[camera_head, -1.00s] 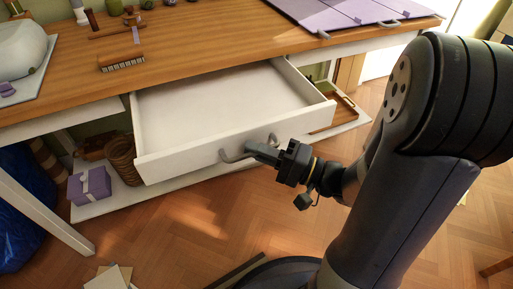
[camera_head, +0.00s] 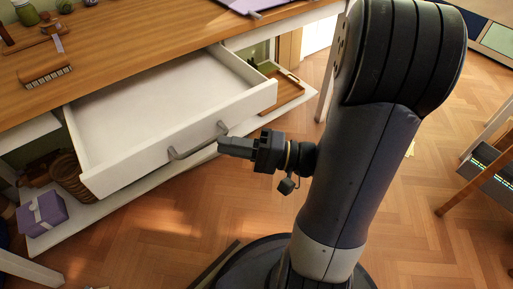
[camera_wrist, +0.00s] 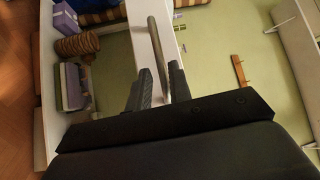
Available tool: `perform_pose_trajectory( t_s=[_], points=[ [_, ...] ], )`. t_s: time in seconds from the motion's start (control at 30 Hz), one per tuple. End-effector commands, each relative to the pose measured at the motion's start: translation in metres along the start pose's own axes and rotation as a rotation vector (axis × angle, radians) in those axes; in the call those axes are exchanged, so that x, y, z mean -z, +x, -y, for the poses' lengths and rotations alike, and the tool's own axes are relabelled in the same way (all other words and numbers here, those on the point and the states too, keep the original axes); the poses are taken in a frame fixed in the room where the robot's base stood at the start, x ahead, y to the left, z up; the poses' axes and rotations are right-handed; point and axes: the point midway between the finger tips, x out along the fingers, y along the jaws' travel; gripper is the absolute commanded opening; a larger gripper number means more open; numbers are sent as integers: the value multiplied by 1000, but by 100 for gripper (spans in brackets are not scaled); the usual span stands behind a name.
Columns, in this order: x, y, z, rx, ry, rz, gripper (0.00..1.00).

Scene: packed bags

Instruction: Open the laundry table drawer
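The white laundry table drawer (camera_head: 150,151) is pulled far out from under the wooden table top (camera_head: 120,52), and its empty inside shows. Its grey bar handle (camera_head: 197,144) is on the front panel. My gripper (camera_head: 222,147) is at the right end of the handle in the head view. In the wrist view, the two dark fingers (camera_wrist: 160,82) stand apart with a gap between them. The handle bar (camera_wrist: 156,45) runs past the gap between the fingertips. I cannot tell whether they touch it.
A purple gift box (camera_head: 42,214) and a woven basket (camera_head: 70,176) sit on the low shelf under the drawer. A wooden tray (camera_head: 284,92) lies on that shelf at the right. Open parquet floor (camera_head: 150,245) lies in front. A brush (camera_head: 46,76) rests on the table top.

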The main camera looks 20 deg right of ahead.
Motion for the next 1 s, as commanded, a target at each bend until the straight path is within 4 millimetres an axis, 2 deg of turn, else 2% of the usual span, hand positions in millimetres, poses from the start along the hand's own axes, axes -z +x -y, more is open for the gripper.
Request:
perform_pose_trajectory(
  t_s=[0.2,0.43,0.63,1.0],
  points=[
    [1,-29,0,-1,1,-5,20],
    [0,-51,0,-1,1,-3,20],
    [0,-58,0,0,1,0,20],
    [0,-58,0,0,1,1,20]
  ],
)
